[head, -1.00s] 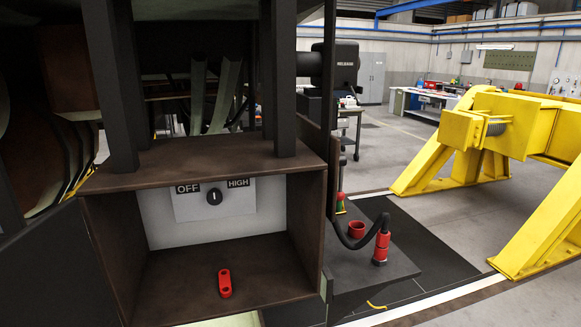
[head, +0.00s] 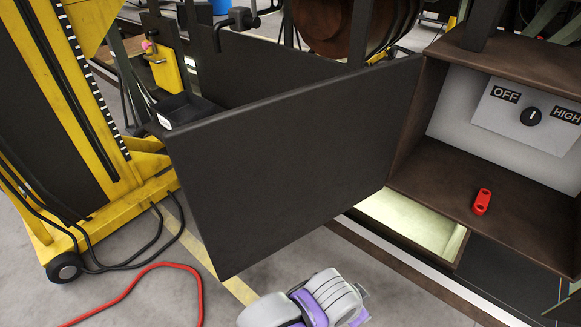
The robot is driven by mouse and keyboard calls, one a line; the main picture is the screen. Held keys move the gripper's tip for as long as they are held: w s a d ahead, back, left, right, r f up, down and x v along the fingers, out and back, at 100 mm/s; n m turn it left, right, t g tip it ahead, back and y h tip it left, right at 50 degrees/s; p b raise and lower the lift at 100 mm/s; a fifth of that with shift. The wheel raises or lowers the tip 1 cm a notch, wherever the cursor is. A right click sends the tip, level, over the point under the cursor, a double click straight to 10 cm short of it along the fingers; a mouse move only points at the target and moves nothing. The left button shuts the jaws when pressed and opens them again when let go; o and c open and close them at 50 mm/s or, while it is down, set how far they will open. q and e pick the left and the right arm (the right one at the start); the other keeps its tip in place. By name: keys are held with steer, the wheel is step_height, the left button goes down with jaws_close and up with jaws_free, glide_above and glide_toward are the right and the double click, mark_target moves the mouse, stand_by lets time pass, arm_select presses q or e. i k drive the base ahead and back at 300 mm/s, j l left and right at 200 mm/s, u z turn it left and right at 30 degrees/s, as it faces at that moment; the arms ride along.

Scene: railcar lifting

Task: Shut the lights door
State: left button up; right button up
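The lights door is a large dark flat panel (head: 300,165) in the head view. It stands wide open, swung out to the left from the left edge of an open brown box (head: 440,155). Inside the box are a control plate with OFF and HIGH labels (head: 505,107), a black knob (head: 531,117) and a red two-holed piece (head: 482,202) on the floor. A grey and purple part of my arm shows at the bottom, in front of the door's lower edge. No gripper fingers can be made out.
A yellow lifting jack (head: 85,130) with a black wheel and cables stands left of the door. A red hose (head: 125,295) lies on the floor. A small black tray (head: 188,110) is behind the door's outer edge. The floor at lower left is otherwise open.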

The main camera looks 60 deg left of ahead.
mark_target(255, 179)
steer(key=k+j+z, duration=0.1)
steer(key=k+j, duration=0.2)
steer(key=k+j+z, duration=0.1)
steer(key=k+j, duration=0.2)
steer(key=k, duration=0.25)
steer(key=j+z, duration=0.15)
steer(key=j, duration=0.9)
steer(key=j+z, duration=0.1)
steer(key=j, duration=0.45)
steer(key=i, duration=0.05)
